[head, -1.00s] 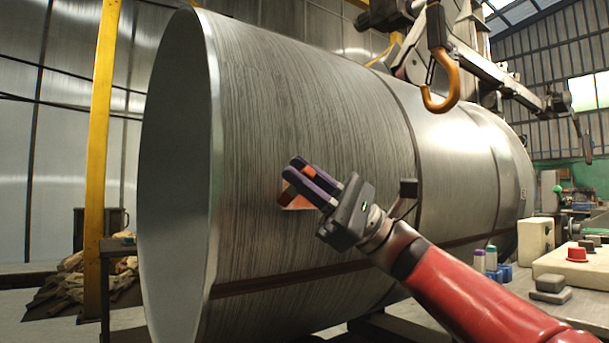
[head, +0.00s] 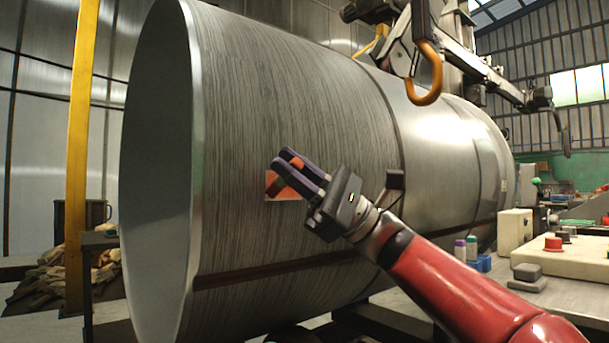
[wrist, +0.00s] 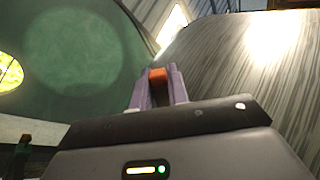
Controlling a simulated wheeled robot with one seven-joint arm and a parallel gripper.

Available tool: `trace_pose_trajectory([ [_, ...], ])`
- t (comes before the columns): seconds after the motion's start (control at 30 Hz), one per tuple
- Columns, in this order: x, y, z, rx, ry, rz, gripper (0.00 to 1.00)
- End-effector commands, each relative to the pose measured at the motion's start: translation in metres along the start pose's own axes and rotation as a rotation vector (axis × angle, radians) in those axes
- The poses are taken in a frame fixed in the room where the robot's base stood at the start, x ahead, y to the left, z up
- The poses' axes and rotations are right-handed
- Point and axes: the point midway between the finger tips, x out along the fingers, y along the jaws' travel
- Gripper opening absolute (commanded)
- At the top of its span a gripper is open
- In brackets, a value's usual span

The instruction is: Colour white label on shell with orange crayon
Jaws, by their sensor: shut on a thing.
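The large metal shell (head: 300,110) lies on its side with its open end at the left. The label (head: 272,184) is on its near side. Much of the visible label is orange, with a thin pale edge along the bottom; my gripper covers part of it. My gripper (head: 296,171) is shut on the orange crayon (head: 296,162), which shows between its purple fingers. The crayon also shows in the wrist view (wrist: 158,74). The fingers point up and left, in front of the label's upper right. I cannot tell whether the crayon touches the shell.
An orange hook (head: 428,80) hangs from the boom above the shell. At the right, a bench holds a control box with a red button (head: 552,244), grey blocks (head: 527,272) and small capped bottles (head: 471,247). A yellow post (head: 80,130) stands at the left.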

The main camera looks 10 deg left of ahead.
Motion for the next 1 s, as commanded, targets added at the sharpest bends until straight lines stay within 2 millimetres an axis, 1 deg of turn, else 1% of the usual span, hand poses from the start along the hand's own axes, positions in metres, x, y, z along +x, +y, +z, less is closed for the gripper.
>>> trace_pose_trajectory([
  [0.03, 0.003, 0.005, -0.001, 0.001, -0.001, 0.001, 0.0],
  [0.1, 0.006, 0.008, -0.001, 0.001, -0.001, 0.0, 0.0],
  [0.2, 0.009, 0.009, -0.001, 0.0, 0.0, 0.0, 0.0],
  [0.5, 0.007, 0.011, 0.001, -0.002, 0.001, 0.0, 0.0],
  [0.67, -0.001, 0.018, 0.012, -0.004, 0.002, 0.0, 0.0],
  [1.0, -0.014, 0.031, 0.041, -0.004, 0.002, 0.0, 0.0],
])
